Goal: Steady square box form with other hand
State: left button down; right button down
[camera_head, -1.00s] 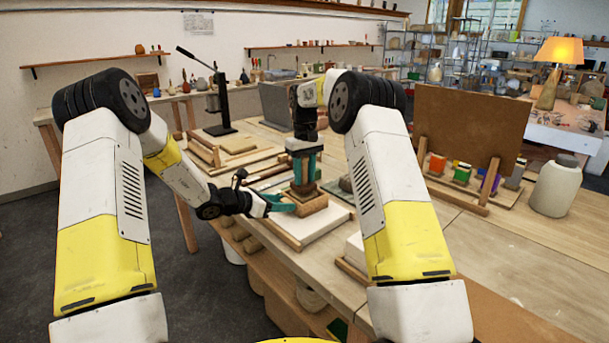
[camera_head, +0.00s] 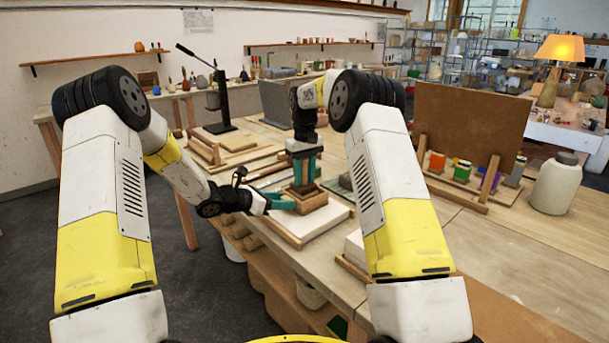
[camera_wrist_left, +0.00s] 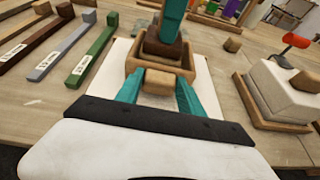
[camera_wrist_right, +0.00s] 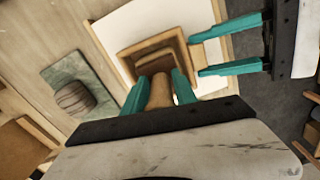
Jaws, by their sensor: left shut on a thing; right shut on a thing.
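The square box form (camera_head: 310,200) is an open wooden frame on a white board (camera_head: 325,222). In the left wrist view the box form (camera_wrist_left: 133,68) has a small wooden block on its near side. My left gripper (camera_head: 283,202) is shut on that block, with a teal finger on each side. My right gripper (camera_head: 304,168) points down over the box form, shut on the brown handle (camera_wrist_right: 159,92) of a stepped wooden piece. That piece's dark lower part (camera_wrist_left: 163,48) sits inside the frame; how deep is hidden.
Coloured strips (camera_wrist_left: 92,58) lie left of the board in the left wrist view. A white block on a wooden base (camera_wrist_left: 285,92) stands to the right. A grey-green slab with a rounded stone-like piece (camera_wrist_right: 72,97) lies beside the board. An upright brown panel (camera_head: 470,128) stands farther right.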

jog(key=shift+f, duration=0.1)
jog(key=shift+r, duration=1.1)
jog(key=shift+f, duration=0.1)
jog(key=shift+f, duration=1)
jog(key=shift+r, duration=1.1)
jog(key=shift+f, duration=0.15)
jog(key=shift+f, duration=0.95)
